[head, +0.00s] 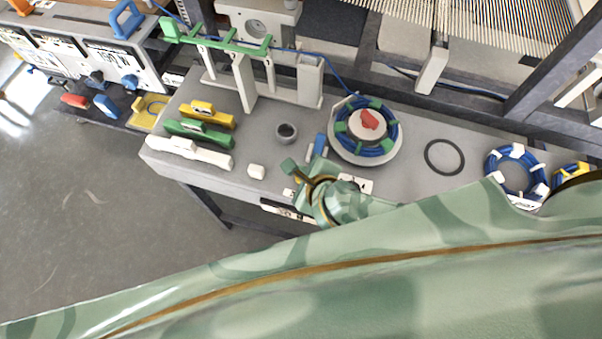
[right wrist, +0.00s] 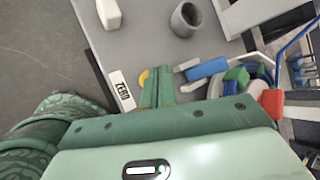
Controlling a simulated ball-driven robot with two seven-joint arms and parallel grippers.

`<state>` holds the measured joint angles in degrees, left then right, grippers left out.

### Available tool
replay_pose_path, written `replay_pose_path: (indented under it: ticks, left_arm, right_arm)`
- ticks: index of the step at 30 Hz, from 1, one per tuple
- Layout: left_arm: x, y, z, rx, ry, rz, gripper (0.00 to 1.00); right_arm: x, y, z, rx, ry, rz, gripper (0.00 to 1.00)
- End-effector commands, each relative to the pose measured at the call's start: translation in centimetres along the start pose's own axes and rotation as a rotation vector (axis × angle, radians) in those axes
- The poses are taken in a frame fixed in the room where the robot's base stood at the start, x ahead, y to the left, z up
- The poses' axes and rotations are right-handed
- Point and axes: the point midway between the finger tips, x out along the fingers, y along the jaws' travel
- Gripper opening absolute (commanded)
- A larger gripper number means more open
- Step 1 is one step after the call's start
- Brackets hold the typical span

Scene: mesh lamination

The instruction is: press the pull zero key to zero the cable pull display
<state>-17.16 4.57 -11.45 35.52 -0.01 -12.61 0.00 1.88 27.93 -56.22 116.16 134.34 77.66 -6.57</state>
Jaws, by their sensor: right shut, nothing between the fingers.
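My right gripper (head: 291,167) is shut and empty, its fingers over the front edge of the grey bench in the head view. In the right wrist view its closed green fingers (right wrist: 158,85) point at the bench top. A white plate marked ZERO (right wrist: 122,91) lies just left of the fingers. A yellow round part (right wrist: 143,78), perhaps the pull zero key, peeks out between plate and fingers, partly hidden by them. I cannot tell whether the fingers touch it. No readable pull display shows. My left gripper is not in view.
A cable coil with a red knob (head: 370,120) sits on the bench right of the gripper. A grey cup (head: 286,132) and a white block (head: 256,171) stand to its left. Yellow (head: 208,114), green and white tools lie further left. A black ring (head: 444,156) lies to the right.

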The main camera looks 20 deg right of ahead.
Motion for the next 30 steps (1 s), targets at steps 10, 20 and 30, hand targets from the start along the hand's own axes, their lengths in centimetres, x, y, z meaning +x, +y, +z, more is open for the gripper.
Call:
replay_pose_path:
  ticks: [10,20,30]
  left_arm:
    - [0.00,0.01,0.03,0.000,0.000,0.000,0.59]
    - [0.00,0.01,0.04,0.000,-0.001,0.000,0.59]
    - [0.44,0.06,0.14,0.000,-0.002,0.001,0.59]
  right_arm:
    - [0.00,0.00,0.00,0.000,0.000,0.000,0.00]
    - [0.00,0.00,0.00,0.000,0.000,0.000,0.00]
    - [0.55,0.44,-0.44,0.000,0.001,0.001,0.00]
